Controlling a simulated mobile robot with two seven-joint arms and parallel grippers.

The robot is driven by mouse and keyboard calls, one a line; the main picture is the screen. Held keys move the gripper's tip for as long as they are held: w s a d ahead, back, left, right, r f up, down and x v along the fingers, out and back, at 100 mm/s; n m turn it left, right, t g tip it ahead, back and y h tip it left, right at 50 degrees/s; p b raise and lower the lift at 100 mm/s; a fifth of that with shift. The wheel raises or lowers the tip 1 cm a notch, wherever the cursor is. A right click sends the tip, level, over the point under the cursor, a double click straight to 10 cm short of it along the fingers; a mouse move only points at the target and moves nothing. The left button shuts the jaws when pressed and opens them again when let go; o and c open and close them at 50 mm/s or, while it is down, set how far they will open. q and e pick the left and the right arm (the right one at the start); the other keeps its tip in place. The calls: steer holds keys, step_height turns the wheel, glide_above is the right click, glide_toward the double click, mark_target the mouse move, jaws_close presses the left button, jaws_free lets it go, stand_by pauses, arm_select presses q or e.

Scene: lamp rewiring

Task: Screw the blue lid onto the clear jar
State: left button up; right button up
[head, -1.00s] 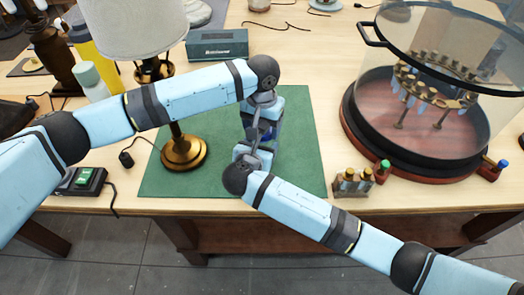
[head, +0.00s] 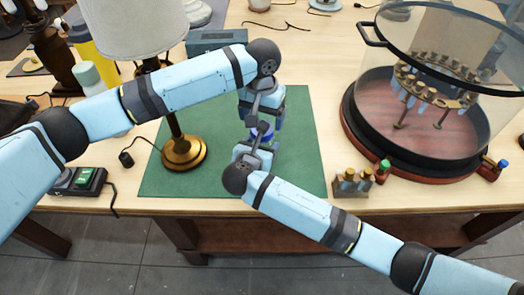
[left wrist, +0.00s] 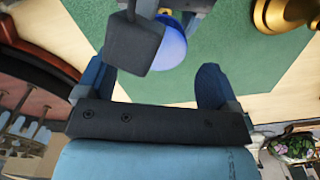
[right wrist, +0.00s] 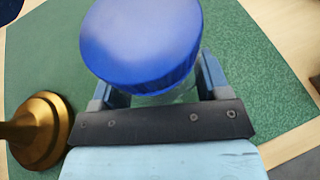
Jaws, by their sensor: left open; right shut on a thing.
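The blue lid (right wrist: 142,45) sits on top of the clear jar (right wrist: 178,97) in the right wrist view, covering its mouth. I cannot tell how tightly it sits. My right gripper (right wrist: 155,90) is shut on the jar below the lid, one finger on each side. In the head view the lid (head: 263,127) is a small blue patch between the two grippers. My left gripper (head: 263,116) is open just above the lid. In the left wrist view the lid (left wrist: 172,46) lies beyond the open left fingers, partly hidden by a dark block.
A green mat (head: 300,150) lies under the work. A brass-based lamp (head: 184,154) stands close on the left. A rack of small vials (head: 352,184) and a large glass-domed device (head: 420,120) are on the right. The mat's right part is clear.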

arm_select(q)
steer(key=shift+r, duration=0.55)
steer(key=shift+o, duration=0.5)
steer(key=shift+o, duration=0.8)
steer(key=shift+f, duration=0.2)
